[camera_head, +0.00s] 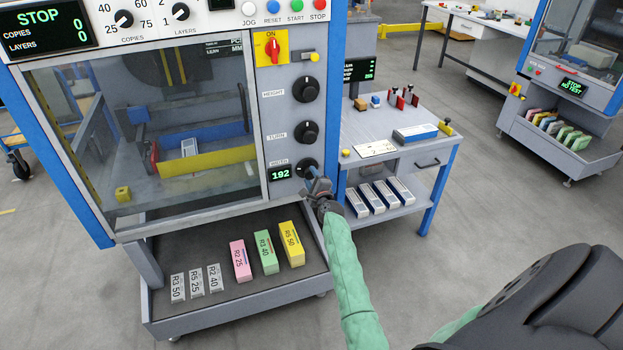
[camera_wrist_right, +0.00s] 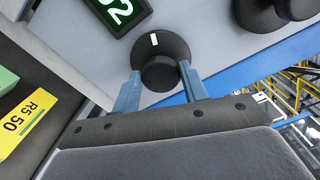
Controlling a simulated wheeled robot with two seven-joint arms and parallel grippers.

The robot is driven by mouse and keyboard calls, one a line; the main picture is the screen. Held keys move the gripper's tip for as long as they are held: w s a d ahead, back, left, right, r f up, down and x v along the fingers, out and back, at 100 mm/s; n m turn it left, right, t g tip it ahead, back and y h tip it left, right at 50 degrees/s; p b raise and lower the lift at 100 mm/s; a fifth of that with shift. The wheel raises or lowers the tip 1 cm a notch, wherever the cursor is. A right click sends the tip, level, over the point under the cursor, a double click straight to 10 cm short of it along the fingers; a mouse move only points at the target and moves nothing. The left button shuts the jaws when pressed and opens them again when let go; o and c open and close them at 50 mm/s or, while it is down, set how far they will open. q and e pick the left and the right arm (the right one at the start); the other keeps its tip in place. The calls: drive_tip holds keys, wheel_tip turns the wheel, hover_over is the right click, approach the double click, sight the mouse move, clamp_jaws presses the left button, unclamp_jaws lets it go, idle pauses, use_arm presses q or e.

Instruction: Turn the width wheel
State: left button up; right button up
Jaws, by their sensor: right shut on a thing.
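The width wheel (camera_head: 306,168) is a black knob at the bottom of the grey control panel, beside a small display (camera_head: 280,174) reading 192. It also shows in the right wrist view (camera_wrist_right: 160,62), with a white mark near its top. My right gripper (camera_head: 318,180) has its two blue fingers on either side of the knob and is shut on it. In the right wrist view, the fingers (camera_wrist_right: 160,88) flank the knob's raised grip. The gripper hides part of the wheel in the head view. My left gripper is not in view.
The turn knob (camera_head: 306,132) and height knob (camera_head: 306,89) sit above. A red-yellow switch (camera_head: 273,47) is higher. Below, a tray (camera_head: 232,312) holds coloured and clear blocks. A side table (camera_head: 373,131) with small parts stands close on the right.

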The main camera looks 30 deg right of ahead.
drive_tip(key=shift+f+m, duration=0.1)
drive_tip(key=shift+m, duration=0.4)
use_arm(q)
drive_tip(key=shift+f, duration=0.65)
use_arm(e)
drive_tip(key=shift+m, duration=0.3)
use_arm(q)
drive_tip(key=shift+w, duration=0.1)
use_arm(e)
drive_tip(key=o, duration=0.9)
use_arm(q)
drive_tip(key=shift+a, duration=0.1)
use_arm(e)
drive_tip(key=shift+o, duration=0.2)
